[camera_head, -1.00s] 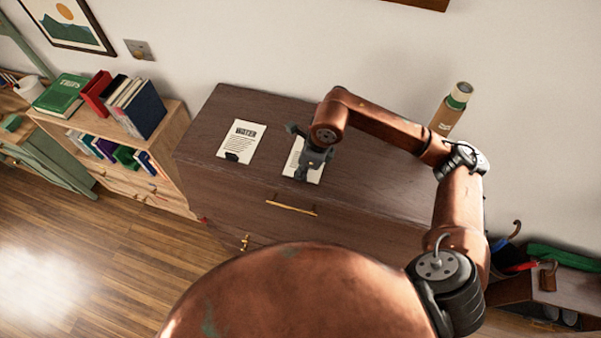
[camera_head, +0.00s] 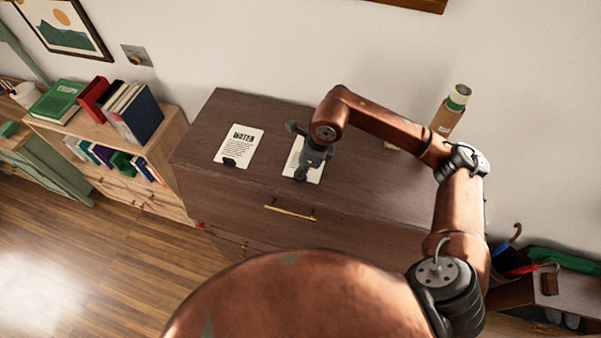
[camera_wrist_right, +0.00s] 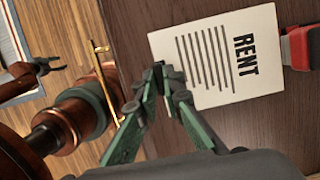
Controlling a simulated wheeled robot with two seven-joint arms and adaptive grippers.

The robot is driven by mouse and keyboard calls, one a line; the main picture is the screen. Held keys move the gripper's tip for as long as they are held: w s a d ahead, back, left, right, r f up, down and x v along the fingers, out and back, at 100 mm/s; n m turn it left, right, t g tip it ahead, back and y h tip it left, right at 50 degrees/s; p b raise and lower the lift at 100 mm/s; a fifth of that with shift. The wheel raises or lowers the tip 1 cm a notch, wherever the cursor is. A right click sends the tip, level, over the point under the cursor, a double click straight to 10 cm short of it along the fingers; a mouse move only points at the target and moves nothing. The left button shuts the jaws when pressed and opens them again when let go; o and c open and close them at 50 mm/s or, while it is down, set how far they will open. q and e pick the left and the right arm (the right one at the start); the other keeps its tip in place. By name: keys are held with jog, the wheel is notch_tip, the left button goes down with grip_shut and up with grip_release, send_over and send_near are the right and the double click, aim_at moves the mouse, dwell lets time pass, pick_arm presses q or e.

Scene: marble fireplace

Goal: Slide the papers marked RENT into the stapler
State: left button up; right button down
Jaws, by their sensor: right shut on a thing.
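The white papers marked RENT (camera_wrist_right: 218,58) lie on the brown dresser top. In the head view the papers (camera_head: 293,158) are partly hidden by my right gripper (camera_head: 301,176). In the right wrist view my right gripper (camera_wrist_right: 161,80) is shut on the papers' edge that faces the dresser front, opposite the RENT heading. A red and grey stapler (camera_wrist_right: 302,48) is at the heading end, cut off by the frame. I cannot tell whether the papers are inside its mouth. My left gripper (camera_wrist_right: 48,72) shows small at the left of the right wrist view, with its fingers apart and empty.
Another printed sheet (camera_head: 240,142) with a small black object on its lower edge lies left on the dresser (camera_head: 205,145). A low bookcase (camera_head: 165,150) is on the left. The wall is behind.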

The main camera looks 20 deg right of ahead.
jog(key=shift+w+d+b, duration=0.2)
jog(key=shift+w+b, duration=0.1)
jog(key=shift+b, duration=0.05)
dwell(0.6)
jog(key=shift+f+b, duration=0.2)
jog(key=shift+b, duration=0.3)
dwell(0.4)
jog(key=c, duration=2)
grip_release()
jog(key=shift+r, duration=0.15)
jog(key=shift+r+p, duration=1.65)
jog(key=shift+r, duration=2.25)
